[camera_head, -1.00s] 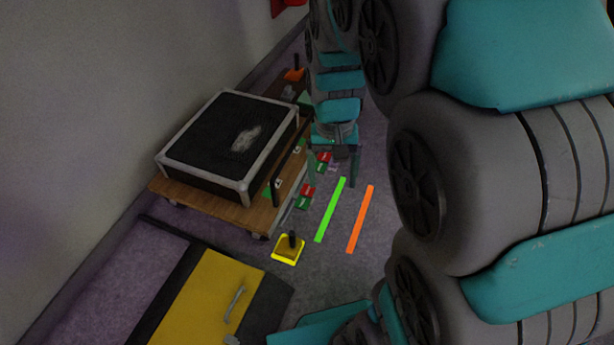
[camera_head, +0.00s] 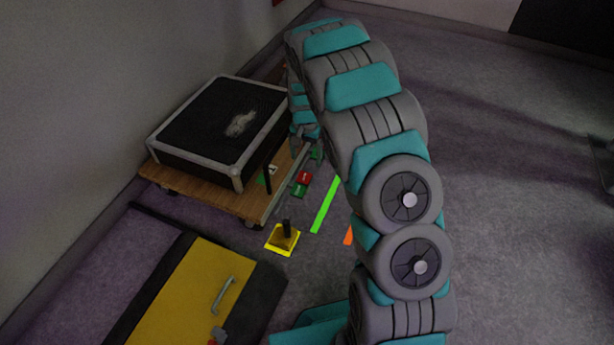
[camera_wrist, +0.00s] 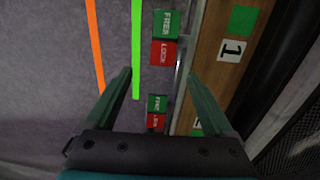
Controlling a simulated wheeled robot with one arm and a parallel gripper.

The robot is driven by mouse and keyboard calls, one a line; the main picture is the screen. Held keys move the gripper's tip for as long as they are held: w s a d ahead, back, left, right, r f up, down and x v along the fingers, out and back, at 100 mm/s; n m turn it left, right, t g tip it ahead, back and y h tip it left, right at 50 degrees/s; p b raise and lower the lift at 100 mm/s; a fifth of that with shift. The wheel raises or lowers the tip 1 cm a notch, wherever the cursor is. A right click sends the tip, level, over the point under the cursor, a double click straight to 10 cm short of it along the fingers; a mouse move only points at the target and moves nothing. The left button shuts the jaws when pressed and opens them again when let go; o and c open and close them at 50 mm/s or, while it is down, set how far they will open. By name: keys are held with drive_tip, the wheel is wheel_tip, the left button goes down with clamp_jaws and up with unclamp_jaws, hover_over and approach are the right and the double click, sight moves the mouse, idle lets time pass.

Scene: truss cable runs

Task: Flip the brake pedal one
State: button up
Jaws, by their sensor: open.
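Brake pedal one has a green FREE face and a red LOCK face. In the wrist view the pedal (camera_wrist: 163,38) is at the top centre, beside the label "1" (camera_wrist: 233,50) on the wooden edge. In the head view the pedal (camera_head: 301,184) shows by the near part of the cart's side. My gripper (camera_wrist: 158,75) is open and empty, and the pedal appears ahead of the gap between its fingertips. A second pedal (camera_wrist: 157,112) appears between the fingers. I cannot tell the height above either pedal. My arm largely hides the gripper in the head view.
A black case (camera_head: 222,125) sits on the wooden cart (camera_head: 190,188) by the wall. A yellow pedestal with a dark post (camera_head: 284,237) and a yellow cabinet (camera_head: 195,295) stand nearer. Green (camera_wrist: 136,45) and orange (camera_wrist: 95,45) strips mark the floor. The floor at right is open.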

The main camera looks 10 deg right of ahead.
sight(305, 175)
drive_tip(key=shift+w+a+f, duration=0.1)
drive_tip(key=shift+w+f, duration=0.2)
drive_tip(key=shift+f, duration=0.55)
wheel_tip(305, 175, down, 7)
drive_tip(key=shift+f+b, duration=0.1)
drive_tip(key=shift+b, duration=0.4)
